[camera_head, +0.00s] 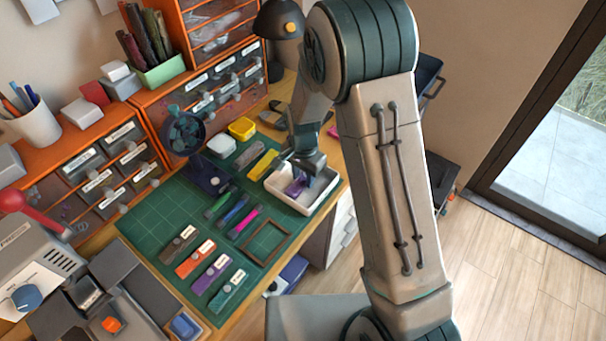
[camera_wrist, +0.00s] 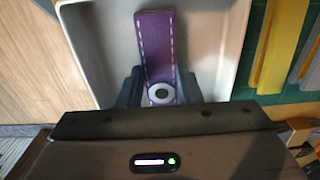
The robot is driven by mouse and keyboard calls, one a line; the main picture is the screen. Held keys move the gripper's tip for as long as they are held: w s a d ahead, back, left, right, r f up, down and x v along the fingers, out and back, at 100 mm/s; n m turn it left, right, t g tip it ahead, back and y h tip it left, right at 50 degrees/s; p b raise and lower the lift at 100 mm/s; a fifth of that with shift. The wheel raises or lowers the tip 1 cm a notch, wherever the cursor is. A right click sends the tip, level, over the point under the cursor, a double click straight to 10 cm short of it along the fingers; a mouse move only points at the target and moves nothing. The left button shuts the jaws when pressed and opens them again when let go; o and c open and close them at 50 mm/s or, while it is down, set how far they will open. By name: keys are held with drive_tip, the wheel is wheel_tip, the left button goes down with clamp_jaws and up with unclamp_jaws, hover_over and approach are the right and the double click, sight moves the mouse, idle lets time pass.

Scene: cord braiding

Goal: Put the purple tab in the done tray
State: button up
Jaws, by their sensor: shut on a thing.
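The purple tab (camera_wrist: 158,45) has pale stitching and a round metal snap near its lower end in the wrist view. My gripper (camera_wrist: 160,90) is shut on that end, with one dark finger on each side. The done tray, a shallow white tray (camera_head: 308,210), stands at the mat's right edge in the head view. My gripper (camera_head: 305,178) points down inside the tray's outline, with the purple tab (camera_head: 294,188) below it. The white tray (camera_wrist: 85,40) also lies behind the tab in the wrist view. I cannot tell whether the tab touches the tray floor.
A yellow strip (camera_head: 262,165) lies just left of the tray. Orange drawer units (camera_head: 105,165) line the back. A grey machine (camera_head: 40,265) stands at the left.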

sight(304, 179)
drive_tip(key=shift+f, duration=0.1)
drive_tip(key=o, duration=1)
wheel_tip(304, 179, up, 12)
drive_tip(key=shift+r, duration=0.2)
drive_tip(key=s+d+r+n+t, duration=0.1)
drive_tip(key=s+d+r+n, duration=0.2)
drive_tip(key=s+d+r, duration=0.2)
drive_tip(key=s+d+r+n+t, duration=0.1)
drive_tip(key=s+d+r+n, duration=0.3)
drive_tip(key=s+d, duration=0.4)
drive_tip(key=s+r, duration=0.1)
drive_tip(key=s, duration=0.5)
drive_tip(key=shift+d+r+t, duration=0.2)
drive_tip(key=shift+d+t, duration=0.15)
drive_tip(key=shift+t, duration=0.05)
